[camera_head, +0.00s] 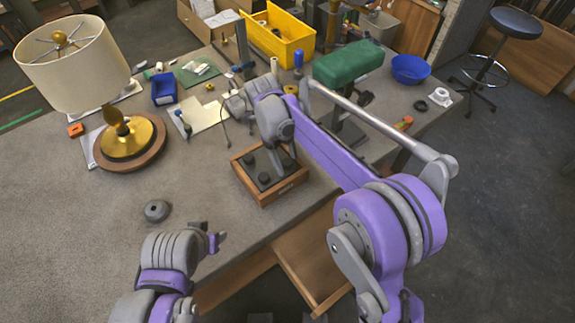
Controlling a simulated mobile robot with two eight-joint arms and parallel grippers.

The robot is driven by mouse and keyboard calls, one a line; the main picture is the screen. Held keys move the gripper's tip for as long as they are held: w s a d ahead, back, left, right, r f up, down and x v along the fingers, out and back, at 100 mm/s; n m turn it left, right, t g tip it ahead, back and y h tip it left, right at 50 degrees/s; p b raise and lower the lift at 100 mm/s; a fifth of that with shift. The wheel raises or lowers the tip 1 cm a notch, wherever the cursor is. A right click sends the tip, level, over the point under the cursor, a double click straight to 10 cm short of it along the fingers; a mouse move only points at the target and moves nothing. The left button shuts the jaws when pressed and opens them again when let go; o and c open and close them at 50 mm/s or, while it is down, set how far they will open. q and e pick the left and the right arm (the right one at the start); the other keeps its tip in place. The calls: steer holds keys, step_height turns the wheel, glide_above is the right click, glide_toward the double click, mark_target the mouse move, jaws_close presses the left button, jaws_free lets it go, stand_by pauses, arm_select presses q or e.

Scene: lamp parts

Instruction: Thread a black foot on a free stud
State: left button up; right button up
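A wooden box (290,184) on the grey bench holds several black feet, one of them a dark round foot (263,178) near its front. My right gripper (280,162) reaches down over the box from above. Its fingertips are small and partly merge with the dark contents, so its opening and any grip are unclear. My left gripper (217,241) is low in the picture near the bench's front edge, apart from the box; its fingers are mostly hidden by its wrist. A lamp with a cream shade (75,68) and a brass and wood base (128,148) stands at left. No stud can be made out.
A grey round piece (156,210) lies alone on the bench. A blue bin (164,88), a yellow crate (281,38), a green padded block (348,63) and a blue bowl (410,69) stand farther back. An open wooden drawer (312,262) juts out in front.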

steer(key=shift+r, duration=0.15)
steer(key=v, duration=1.1)
steer(key=s+d+n+t, duration=0.1)
steer(key=s+d+n, duration=0.2)
steer(key=d+n, duration=0.25)
steer(key=s+d+f+n+t+y, duration=0.1)
steer(key=s+d+f+n+t, duration=0.2)
steer(key=s+d+n, duration=0.4)
steer(key=s+d+f+n+t+y, duration=0.1)
steer(key=s+d+f+n+t, duration=0.2)
steer(key=s+d+f+n, duration=0.2)
steer(key=s+d+n, duration=0.3)
steer(key=s+n, duration=0.4)
steer(key=s, duration=0.2)
steer(key=shift+f+y+p, duration=0.3)
steer(key=shift+f+p, duration=0.05)
